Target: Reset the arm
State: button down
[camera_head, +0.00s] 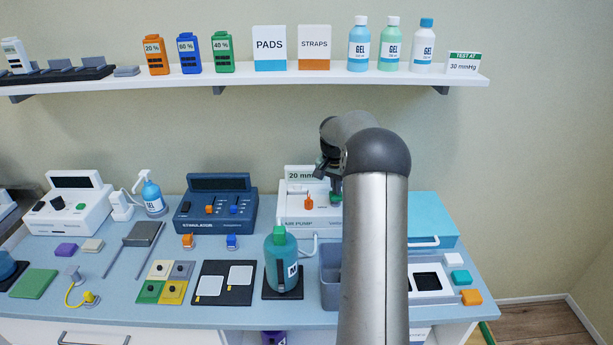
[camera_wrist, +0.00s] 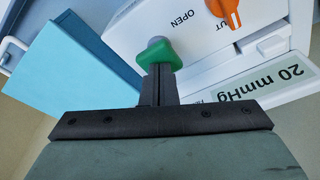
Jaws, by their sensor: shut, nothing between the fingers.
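My gripper (camera_wrist: 158,92) is shut and empty. In the wrist view its fingertips are right by a green knob (camera_wrist: 160,57) on the white air pump (camera_wrist: 150,20); I cannot tell whether they touch it. An orange knob (camera_wrist: 224,10) sits beside the word OPEN on the same pump. In the head view my arm reaches up and over the pump (camera_head: 312,217), with the gripper in front of its upper right part. The pump's "20 mmHg" sign (camera_head: 299,173) and orange knob (camera_head: 308,202) show to the left. My arm hides the pump's right side.
A shelf (camera_head: 270,78) with bottles and boxes runs along the wall above. The stimulator (camera_head: 215,206) stands left of the pump and a blue box (camera_head: 433,212) to its right. A teal bottle (camera_head: 281,262) and a grey bin (camera_head: 330,285) stand in front.

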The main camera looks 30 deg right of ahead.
jog(key=shift+r+p, duration=0.65)
jog(key=shift+r, duration=0.75)
notch_tip(320, 180, up, 5)
jog(key=p, duration=0.3)
jog(key=s+a+r+n+b, duration=0.1)
jog(key=s+a+r+n, duration=0.15)
jog(key=a, duration=0.45)
jog(key=s+a+r+n, duration=0.1)
jog(key=s+a, duration=0.3)
jog(key=a, duration=0.4)
jog(key=s+a+r+n+b, duration=0.1)
jog(key=s+a+r+n, duration=0.1)
jog(key=s+a, duration=0.35)
jog(key=s+a+f+n+y+b, duration=0.1)
jog(key=s+a+f+n, duration=0.2)
jog(key=s+a, duration=0.4)
jog(key=s+a+f+n+y, duration=0.1)
jog(key=s+a+f+n, duration=0.2)
jog(key=s+a, duration=0.5)
jog(key=s, duration=0.6)
jog(key=shift+s+a+f+b, duration=0.15)
jog(key=shift+a+f+b, duration=0.05)
jog(key=shift+a+b, duration=0.15)
